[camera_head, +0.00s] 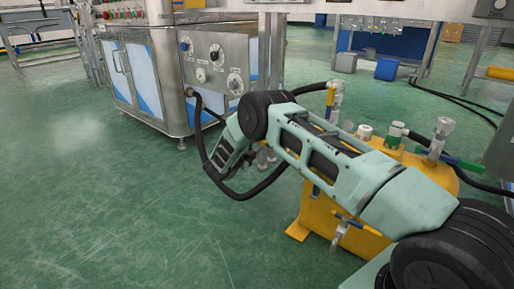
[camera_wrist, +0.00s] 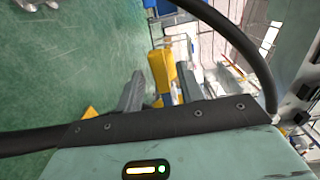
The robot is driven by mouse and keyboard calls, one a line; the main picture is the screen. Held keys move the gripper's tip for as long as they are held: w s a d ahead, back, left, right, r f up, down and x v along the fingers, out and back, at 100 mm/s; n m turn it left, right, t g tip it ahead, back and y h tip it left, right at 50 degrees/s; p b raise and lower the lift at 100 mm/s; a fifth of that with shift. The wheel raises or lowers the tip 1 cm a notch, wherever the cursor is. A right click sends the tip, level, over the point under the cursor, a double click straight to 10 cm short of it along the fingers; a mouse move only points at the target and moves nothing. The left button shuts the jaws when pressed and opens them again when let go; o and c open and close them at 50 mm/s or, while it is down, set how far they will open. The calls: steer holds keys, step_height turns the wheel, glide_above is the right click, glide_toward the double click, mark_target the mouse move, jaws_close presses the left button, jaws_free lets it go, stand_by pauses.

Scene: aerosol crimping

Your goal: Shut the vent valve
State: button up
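A yellow tank (camera_head: 318,216) stands on the floor, partly hidden behind my arm. Several valves sit on it: one with a yellow handle (camera_head: 331,96), one with a green and blue handle (camera_head: 440,147), and a low front one with a blue handle (camera_head: 344,227). I cannot tell which is the vent valve. In the wrist view my gripper (camera_wrist: 160,78) has its two dark fingers apart. A yellow body (camera_wrist: 160,68) shows between them; I cannot tell its distance or whether it is touched. In the head view my fingertips are not clear.
A steel machine cabinet (camera_head: 150,78) with a panel of dials (camera_head: 217,63) stands at the back left. A black hose (camera_head: 250,190) loops by my wrist. Blue bins (camera_head: 386,69) stand under a table at the back. Green floor at left is clear.

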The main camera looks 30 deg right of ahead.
jaws_close()
steer(key=s+d+f+n+p, duration=0.2)
steer(key=s+f+n+p, duration=0.4)
steer(key=n, duration=1.2)
steer(key=shift+s+d+f, duration=0.35)
steer(key=shift+s+f, duration=0.6)
steer(key=shift+f, duration=0.2)
jaws_free()
